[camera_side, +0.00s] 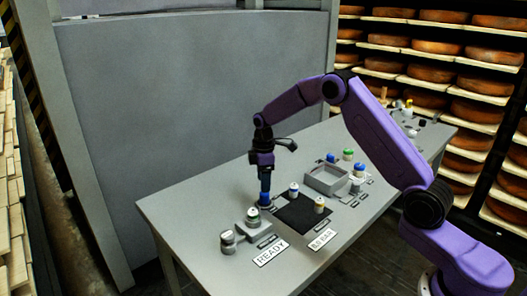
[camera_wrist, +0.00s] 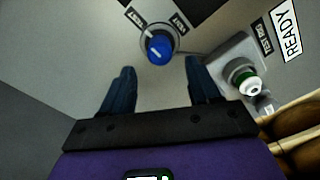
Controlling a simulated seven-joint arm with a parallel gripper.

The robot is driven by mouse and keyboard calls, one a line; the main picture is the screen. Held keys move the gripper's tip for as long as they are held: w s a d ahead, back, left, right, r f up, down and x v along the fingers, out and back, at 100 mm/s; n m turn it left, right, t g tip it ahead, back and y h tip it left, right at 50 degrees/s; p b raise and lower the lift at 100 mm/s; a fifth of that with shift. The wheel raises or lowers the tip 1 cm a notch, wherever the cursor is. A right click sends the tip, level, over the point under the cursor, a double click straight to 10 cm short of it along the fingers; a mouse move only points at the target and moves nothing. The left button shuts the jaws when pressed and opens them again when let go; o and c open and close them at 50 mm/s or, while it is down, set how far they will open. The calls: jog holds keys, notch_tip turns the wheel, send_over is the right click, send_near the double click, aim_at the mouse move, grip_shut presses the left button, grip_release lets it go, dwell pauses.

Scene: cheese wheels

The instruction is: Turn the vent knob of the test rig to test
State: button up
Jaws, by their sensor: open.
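The blue vent knob (camera_wrist: 158,48) sits on a round grey base on the table, with a pale pointer mark on its top. A grey block (camera_wrist: 222,62) holds a green-ringed, white-topped vial (camera_wrist: 246,82).
A black mat (camera_side: 291,219) with small capped vials lies right of my gripper. A grey open tray (camera_side: 326,180) and more vials stand behind. A READY sign (camera_side: 270,253) lies at the front. Another small container (camera_side: 228,241) stands near the front left edge.

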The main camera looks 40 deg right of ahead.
notch_tip(320, 180, up, 12)
jog(key=shift+f, duration=0.25)
jog(key=shift+a, duration=0.1)
jog(key=s+a+r, duration=0.2)
jog(key=s+a, duration=0.4)
jog(key=s, duration=0.3)
jog(key=s+a+r, duration=0.1)
jog(key=s+a, duration=0.6)
jog(key=s, duration=0.3)
jog(key=s+d+f, duration=0.1)
jog(key=s+d, duration=0.1)
jog(key=s, duration=1)
jog(key=s+d+f+n, duration=0.1)
jog(key=s+d+f, duration=0.1)
jog(key=s, duration=0.9)
jog(key=shift+s+d, duration=0.4)
jog(key=shift+d, duration=0.15)
